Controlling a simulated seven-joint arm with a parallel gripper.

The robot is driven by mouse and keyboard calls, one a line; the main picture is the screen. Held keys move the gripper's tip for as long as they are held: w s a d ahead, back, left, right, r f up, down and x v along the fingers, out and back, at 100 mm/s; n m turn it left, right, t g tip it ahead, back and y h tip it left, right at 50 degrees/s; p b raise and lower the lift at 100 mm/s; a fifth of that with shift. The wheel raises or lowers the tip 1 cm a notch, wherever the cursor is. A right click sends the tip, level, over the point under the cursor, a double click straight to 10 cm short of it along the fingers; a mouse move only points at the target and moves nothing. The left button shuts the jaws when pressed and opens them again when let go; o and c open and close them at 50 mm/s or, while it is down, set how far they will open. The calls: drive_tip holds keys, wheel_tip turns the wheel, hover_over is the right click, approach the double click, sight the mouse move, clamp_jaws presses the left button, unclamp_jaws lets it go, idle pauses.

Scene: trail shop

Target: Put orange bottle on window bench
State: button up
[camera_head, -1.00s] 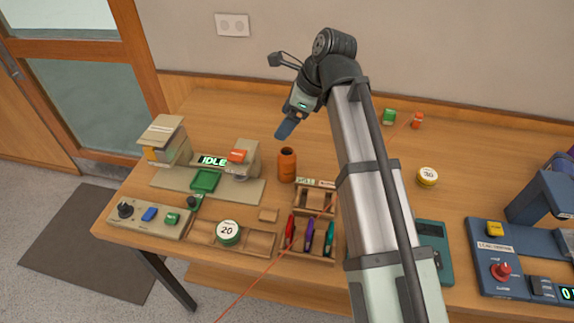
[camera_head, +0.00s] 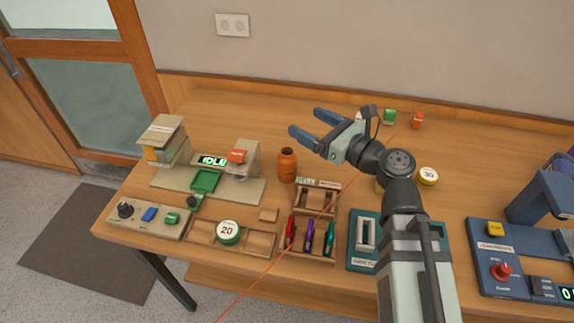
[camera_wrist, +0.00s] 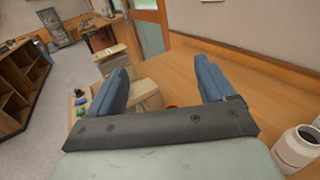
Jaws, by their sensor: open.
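The orange bottle (camera_head: 287,165) stands upright on the wooden table, behind the small divided tray and to the right of the beige machine with the IDLE display. My gripper (camera_head: 307,122) is open and empty, with two blue fingers pointing left, above the table behind and slightly right of the bottle. In the wrist view the gripper (camera_wrist: 160,85) also shows its blue fingers spread wide with nothing between them. A small orange patch (camera_wrist: 171,106) shows low between the fingers, just above the gripper's dark bar; most of it is hidden. I cannot identify a window bench in these views.
The beige machine (camera_head: 162,140) stands at left. The back-left tabletop is clear.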

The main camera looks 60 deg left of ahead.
approach(292, 156)
drive_tip(key=x, duration=0.4)
drive_tip(key=shift+a, duration=0.2)
drive_tip(key=shift+a+f, duration=0.15)
drive_tip(key=shift+a, duration=0.25)
drive_tip(key=shift+x, duration=3.4)
drive_tip(key=shift+s+d, duration=0.1)
drive_tip(key=shift+c, duration=0.5)
drive_tip(key=c, duration=1.2)
drive_tip(key=shift+c, duration=0.2)
